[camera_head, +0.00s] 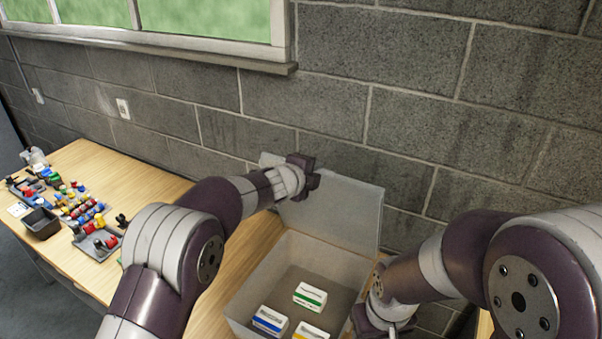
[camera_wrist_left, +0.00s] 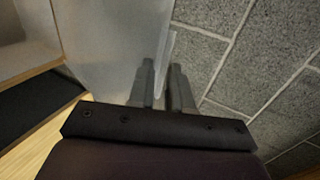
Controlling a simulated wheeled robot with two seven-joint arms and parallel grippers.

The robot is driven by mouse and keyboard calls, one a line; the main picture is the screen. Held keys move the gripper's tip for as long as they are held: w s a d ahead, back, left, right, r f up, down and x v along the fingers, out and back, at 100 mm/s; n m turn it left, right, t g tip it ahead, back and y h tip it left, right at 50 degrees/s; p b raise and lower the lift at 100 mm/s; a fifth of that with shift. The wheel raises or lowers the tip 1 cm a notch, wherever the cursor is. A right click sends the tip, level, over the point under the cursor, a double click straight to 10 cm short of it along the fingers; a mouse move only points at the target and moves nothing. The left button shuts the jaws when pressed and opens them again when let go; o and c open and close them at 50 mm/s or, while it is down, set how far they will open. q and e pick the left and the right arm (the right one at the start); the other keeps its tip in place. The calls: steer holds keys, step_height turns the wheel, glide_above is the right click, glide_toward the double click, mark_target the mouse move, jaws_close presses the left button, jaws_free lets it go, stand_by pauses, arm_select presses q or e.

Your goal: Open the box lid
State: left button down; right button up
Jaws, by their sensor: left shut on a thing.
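The box (camera_head: 262,282) is a pale grey bin on the wooden table, and its inside is visible from above. Its flat grey lid (camera_head: 345,212) stands raised at the back of the box, near the wall. My left gripper (camera_head: 312,180) is at the lid's upper left part. In the left wrist view my left fingers (camera_wrist_left: 163,88) are shut on the edge of the lid (camera_wrist_left: 110,60). My right gripper (camera_head: 388,322) is low by the box's right side; its fingertips are not clear.
Three small white cartons lie in the box, with green (camera_head: 310,296), blue (camera_head: 270,321) and yellow (camera_head: 311,332) bands. Several coloured parts (camera_head: 85,210) and a dark bin (camera_head: 41,224) are on the table's left. The block wall (camera_head: 430,100) stands close behind the lid.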

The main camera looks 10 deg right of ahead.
arm_select(q)
steer(key=shift+w+d+r, duration=0.25)
steer(key=shift+w+d, duration=0.1)
steer(key=shift+w, duration=0.1)
steer(key=c, duration=1.3)
jaws_free()
steer(key=shift+s+a, duration=0.1)
steer(key=shift+s, duration=0.05)
steer(key=shift+o, duration=0.2)
arm_select(e)
steer(key=shift+w+r, duration=0.2)
steer(key=shift+w, duration=0.2)
arm_select(q)
steer(key=shift+r, duration=0.1)
steer(key=s+a+r+p, duration=0.1)
steer(key=r+p, duration=0.3)
steer(key=r, duration=0.3)
steer(key=s+a+r+p, duration=0.1)
steer(key=s+r+p, duration=0.1)
steer(key=r+p, duration=0.2)
steer(key=shift+s+a+r, duration=0.25)
steer(key=shift+a+r, duration=0.05)
steer(key=shift+r, duration=1.05)
arm_select(e)
step_height(320, 180, up, 8)
steer(key=shift+r, duration=0.15)
steer(key=shift+w, duration=0.1)
